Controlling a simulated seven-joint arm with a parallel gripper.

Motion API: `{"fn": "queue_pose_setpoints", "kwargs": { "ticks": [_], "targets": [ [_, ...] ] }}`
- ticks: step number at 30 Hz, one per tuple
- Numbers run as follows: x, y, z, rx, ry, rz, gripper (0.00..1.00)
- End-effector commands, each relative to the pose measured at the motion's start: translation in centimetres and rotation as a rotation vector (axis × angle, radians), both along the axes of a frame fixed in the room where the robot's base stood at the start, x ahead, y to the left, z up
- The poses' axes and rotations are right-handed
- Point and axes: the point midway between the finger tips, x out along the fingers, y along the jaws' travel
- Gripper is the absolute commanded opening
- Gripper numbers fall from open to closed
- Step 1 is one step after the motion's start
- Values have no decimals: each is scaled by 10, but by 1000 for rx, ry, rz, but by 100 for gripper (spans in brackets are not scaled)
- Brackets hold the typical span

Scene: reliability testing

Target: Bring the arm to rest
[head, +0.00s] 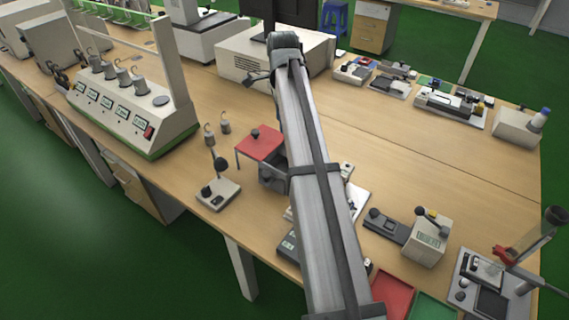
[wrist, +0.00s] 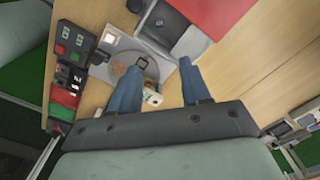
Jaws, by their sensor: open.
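My gripper (wrist: 160,67) shows in the wrist view with its two blue fingers spread apart and nothing between them. It points at the bench (head: 450,160), over or near a grey-white device (wrist: 115,52) with a round plate. A red-topped stand (wrist: 212,14) with a grey open compartment (wrist: 188,42) lies beyond the fingertips. Height above the bench is hard to tell.
The red-topped stand (head: 261,144) is left of my arm, near a small post device (head: 218,192). A weight-test console (head: 125,105) stands at far left. A small tester (head: 428,240) and red tray (head: 393,297) are at right. The right-hand bench middle is clear.

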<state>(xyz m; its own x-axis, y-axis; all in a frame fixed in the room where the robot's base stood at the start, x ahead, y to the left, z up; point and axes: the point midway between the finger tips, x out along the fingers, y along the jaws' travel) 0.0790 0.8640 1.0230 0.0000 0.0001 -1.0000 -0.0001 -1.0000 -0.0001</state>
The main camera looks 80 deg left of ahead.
Motion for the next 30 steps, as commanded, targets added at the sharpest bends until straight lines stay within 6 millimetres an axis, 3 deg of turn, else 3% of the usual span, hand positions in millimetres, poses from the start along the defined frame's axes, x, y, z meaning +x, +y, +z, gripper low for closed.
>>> {"fn": "queue_pose_setpoints", "kwargs": {
  "ticks": [22,26,30],
  "targets": [
    [3,0,4,1,-1,-2,47],
    [29,-1,1,9,-12,-22,47],
    [94,-6,-6,28,-44,-72,47]
  ]
}}
